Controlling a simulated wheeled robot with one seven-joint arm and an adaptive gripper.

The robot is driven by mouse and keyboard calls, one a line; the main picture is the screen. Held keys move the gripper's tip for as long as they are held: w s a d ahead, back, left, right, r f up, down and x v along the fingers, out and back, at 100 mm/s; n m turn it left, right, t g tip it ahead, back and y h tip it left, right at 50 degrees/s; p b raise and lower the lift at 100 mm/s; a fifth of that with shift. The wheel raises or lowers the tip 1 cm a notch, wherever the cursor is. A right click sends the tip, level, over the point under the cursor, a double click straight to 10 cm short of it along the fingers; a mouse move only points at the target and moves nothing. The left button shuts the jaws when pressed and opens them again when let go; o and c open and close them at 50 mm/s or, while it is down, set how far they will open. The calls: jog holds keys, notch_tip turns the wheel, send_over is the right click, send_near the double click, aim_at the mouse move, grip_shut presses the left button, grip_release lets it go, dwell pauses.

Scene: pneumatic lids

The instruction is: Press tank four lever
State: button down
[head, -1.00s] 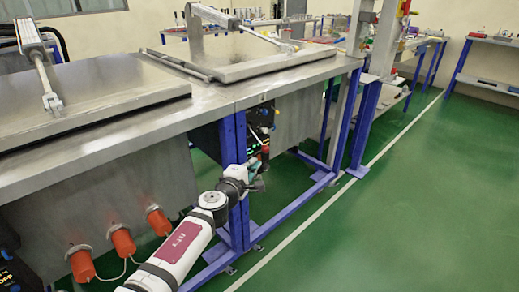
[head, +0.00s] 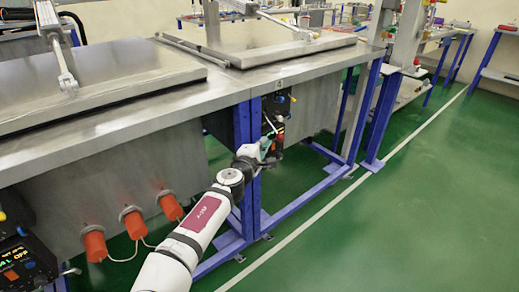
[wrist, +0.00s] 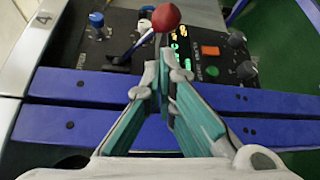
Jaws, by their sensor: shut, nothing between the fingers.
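Tank four's black control panel (wrist: 195,75) shows in the wrist view below a plate marked 4 (wrist: 42,18). In the head view my gripper (head: 268,151) is beside the panel under the table edge, close to the red knob (head: 281,137).
A blue frame beam (wrist: 70,90) crosses in front of the panel, under my fingers in the wrist view. A blue knob (wrist: 96,19) sits left of the lever. The steel table (head: 235,87) overhangs the panel. Green floor (head: 430,210) is clear at right.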

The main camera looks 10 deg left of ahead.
jog(key=shift+w+d+f+b, duration=0.1)
jog(key=shift+w+d+b, duration=0.05)
jog(key=shift+w, duration=1)
jog(key=shift+w+d+f+b, duration=0.1)
jog(key=shift+w+d+b, duration=0.05)
jog(key=shift+w, duration=0.95)
